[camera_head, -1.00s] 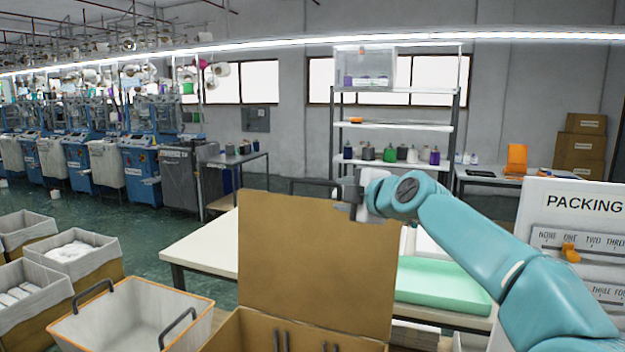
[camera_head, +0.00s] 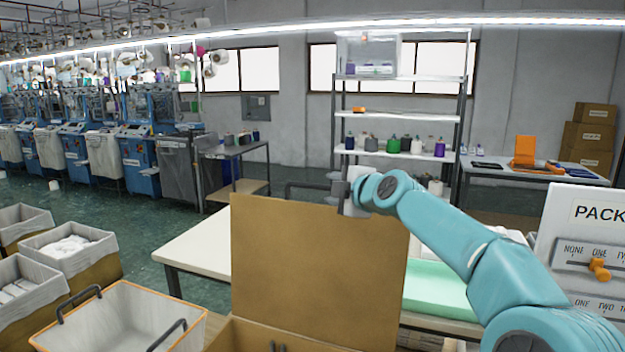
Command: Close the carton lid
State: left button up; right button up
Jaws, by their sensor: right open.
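The brown cardboard carton (camera_head: 245,338) is at the bottom centre, and only its upper part shows. Its lid (camera_head: 315,270) stands raised and upright at the back of the carton. My right gripper (camera_head: 312,188) reaches in from the right at the lid's top edge, with its dark fingers pointing left just above and behind that edge. It is open; I cannot tell whether it touches the lid.
A white bin with an orange rim (camera_head: 120,318) stands left of the carton. A packing panel (camera_head: 590,240) stands at the right. Several lined boxes stand at the far left.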

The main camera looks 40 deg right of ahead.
aim_at(315, 186)
jog(key=p+x, duration=0.5)
jog(key=x, duration=0.6)
jog(key=shift+w+d+f, duration=0.2)
jog(key=shift+w, duration=0.05)
jog(key=shift+s+a, duration=0.1)
jog(key=shift+r, duration=0.1)
grip_shut()
